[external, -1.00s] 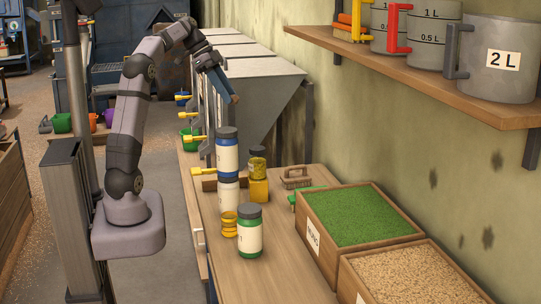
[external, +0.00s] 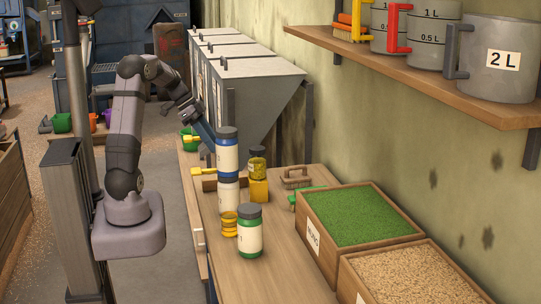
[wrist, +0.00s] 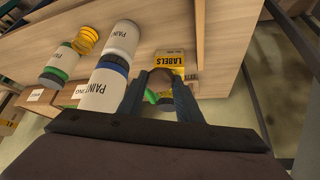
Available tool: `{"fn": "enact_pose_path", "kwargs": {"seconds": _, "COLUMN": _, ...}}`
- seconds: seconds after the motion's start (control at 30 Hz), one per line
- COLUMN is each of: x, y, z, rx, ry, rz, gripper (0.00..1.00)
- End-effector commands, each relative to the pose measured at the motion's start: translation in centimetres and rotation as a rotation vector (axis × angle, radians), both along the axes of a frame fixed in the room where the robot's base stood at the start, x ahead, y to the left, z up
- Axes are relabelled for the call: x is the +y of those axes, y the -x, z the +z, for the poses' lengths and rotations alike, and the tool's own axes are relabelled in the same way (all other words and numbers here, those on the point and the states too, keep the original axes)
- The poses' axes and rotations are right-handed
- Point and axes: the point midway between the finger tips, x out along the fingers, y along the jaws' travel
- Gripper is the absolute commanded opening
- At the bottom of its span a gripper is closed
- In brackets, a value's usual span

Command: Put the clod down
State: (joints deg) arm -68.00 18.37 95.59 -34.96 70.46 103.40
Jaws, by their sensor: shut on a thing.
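In the external view the clod cannot be seen. In the wrist view the yellow labels box (wrist: 169,59) shows behind the clod.
Grey hoppers (external: 255,95) with yellow handles stand behind.

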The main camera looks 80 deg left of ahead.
Motion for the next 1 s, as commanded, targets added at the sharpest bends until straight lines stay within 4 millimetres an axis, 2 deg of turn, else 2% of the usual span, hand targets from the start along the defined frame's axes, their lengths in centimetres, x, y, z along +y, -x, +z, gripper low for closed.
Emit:
{"fn": "enact_pose_path", "kwargs": {"seconds": 0.03, "x": -0.1, "y": 0.0, "z": -1.9, "rx": 0.002, "ry": 0.008, "rz": 0.0, "gripper": 0.1}}
{"fn": "enact_pose_path", "kwargs": {"seconds": 0.1, "x": -0.1, "y": 0.0, "z": -4.0, "rx": 0.001, "ry": 0.005, "rz": 0.001, "gripper": 0.1}}
{"fn": "enact_pose_path", "kwargs": {"seconds": 0.23, "x": 0.0, "y": 0.0, "z": -6.6, "rx": -0.001, "ry": 0.003, "rz": 0.001, "gripper": 0.1}}
{"fn": "enact_pose_path", "kwargs": {"seconds": 0.33, "x": 0.0, "y": 0.0, "z": -7.7, "rx": -0.001, "ry": 0.001, "rz": -0.001, "gripper": 0.1}}
{"fn": "enact_pose_path", "kwargs": {"seconds": 0.63, "x": 0.0, "y": -0.1, "z": -9.1, "rx": -0.001, "ry": 0.002, "rz": 0.0, "gripper": 0.1}}
{"fn": "enact_pose_path", "kwargs": {"seconds": 1.0, "x": 0.0, "y": 0.0, "z": -14.0, "rx": 0.0, "ry": 0.002, "rz": 0.0, "gripper": 0.1}}
